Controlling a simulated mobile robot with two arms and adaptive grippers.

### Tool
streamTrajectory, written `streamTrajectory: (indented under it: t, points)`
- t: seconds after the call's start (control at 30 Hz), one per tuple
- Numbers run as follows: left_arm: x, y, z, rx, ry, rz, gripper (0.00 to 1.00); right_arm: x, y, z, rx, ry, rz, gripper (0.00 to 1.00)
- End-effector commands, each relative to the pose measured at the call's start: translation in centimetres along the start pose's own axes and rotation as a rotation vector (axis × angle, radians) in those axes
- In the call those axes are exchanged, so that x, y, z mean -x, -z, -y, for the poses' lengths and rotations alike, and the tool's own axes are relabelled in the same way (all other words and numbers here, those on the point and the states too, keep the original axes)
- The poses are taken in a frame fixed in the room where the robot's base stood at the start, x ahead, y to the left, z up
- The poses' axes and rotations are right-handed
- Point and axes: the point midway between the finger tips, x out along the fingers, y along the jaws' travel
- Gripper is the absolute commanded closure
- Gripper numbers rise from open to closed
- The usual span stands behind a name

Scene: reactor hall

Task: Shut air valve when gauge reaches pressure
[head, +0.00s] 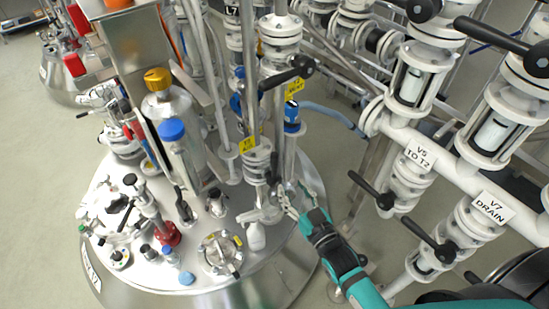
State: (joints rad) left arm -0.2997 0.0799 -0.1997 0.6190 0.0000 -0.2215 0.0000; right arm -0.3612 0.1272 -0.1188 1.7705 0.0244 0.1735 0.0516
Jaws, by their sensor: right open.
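My right gripper (288,196) is open, its fingers beside the white fittings near the right rim of the steel vessel lid (205,262). A white nozzle-like part (256,236) hangs just left of the fingers; I cannot tell whether they touch. Above stands a pipe with a yellow tag (250,143), too small to read. A blue-topped fitting (292,113) with a blue hose stands behind the gripper. A black lever (290,73) sits on the pipework above it. I cannot make out a gauge dial or which valve is the air valve. My left gripper is not in view.
Pipework at right carries labels V5 TO T2 (420,157) and V7 DRAIN (491,207), with black levers (372,190) sticking out. Open floor (35,130) lies far left.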

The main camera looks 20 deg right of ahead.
Motion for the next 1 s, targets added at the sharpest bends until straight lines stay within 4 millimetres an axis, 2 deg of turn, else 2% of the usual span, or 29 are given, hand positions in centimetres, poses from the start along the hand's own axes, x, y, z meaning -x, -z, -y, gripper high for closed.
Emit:
streamTrajectory:
  t: [0.03,0.3,0.5,0.7,0.97,1.0]
  points:
    - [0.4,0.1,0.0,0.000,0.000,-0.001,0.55,-1.4,0.3,0.0,0.000,0.000,-0.004,0.55]
    - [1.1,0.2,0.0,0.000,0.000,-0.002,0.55,-7.2,0.3,0.0,-0.001,0.000,-0.003,0.55]
    - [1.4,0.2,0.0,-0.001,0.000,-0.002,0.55,-10.2,0.1,0.0,-0.001,0.000,-0.002,0.55]
    - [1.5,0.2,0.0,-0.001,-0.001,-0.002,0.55,-11.4,0.1,0.0,-0.001,0.000,-0.001,0.55]
    - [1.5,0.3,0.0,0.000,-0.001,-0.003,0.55,-11.5,0.0,0.0,-0.001,0.000,-0.001,0.55]
    - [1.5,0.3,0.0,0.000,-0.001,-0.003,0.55,-11.5,0.1,0.0,-0.001,0.000,-0.001,0.59]
